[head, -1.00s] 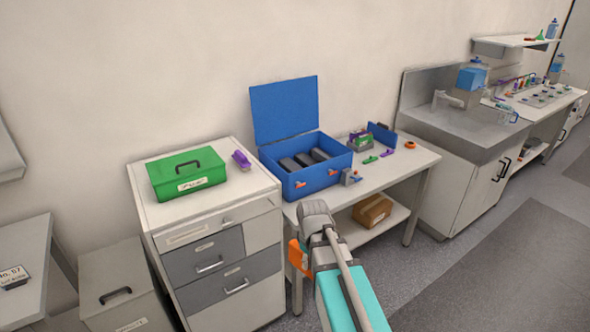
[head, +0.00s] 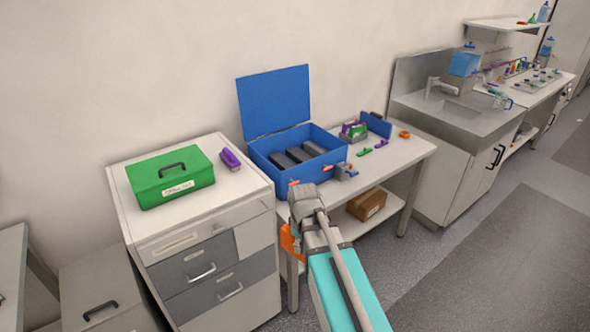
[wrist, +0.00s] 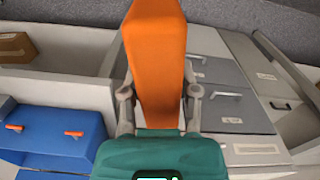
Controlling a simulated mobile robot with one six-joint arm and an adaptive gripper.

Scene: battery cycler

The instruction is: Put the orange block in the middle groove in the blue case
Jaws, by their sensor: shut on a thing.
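My gripper (wrist: 160,95) is shut on the orange block (wrist: 158,50), with one finger on each side of it. In the head view the block (head: 289,243) shows beside my arm, in front of the table and below its top; the gripper itself is mostly hidden by my arm there. The blue case (head: 285,186) stands open on the table, lid raised at the back. Inside it several dark grey bars lie side by side; I cannot make out the middle groove clearly. The case also shows in the wrist view (wrist: 50,138), lower left, apart from the block.
A green box (head: 175,190) and a purple item (head: 230,158) sit on the drawer cabinet left of the case. Small coloured parts and a blue bookend-like piece (head: 376,124) lie to its right. A cardboard box (head: 367,204) is on the lower shelf.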

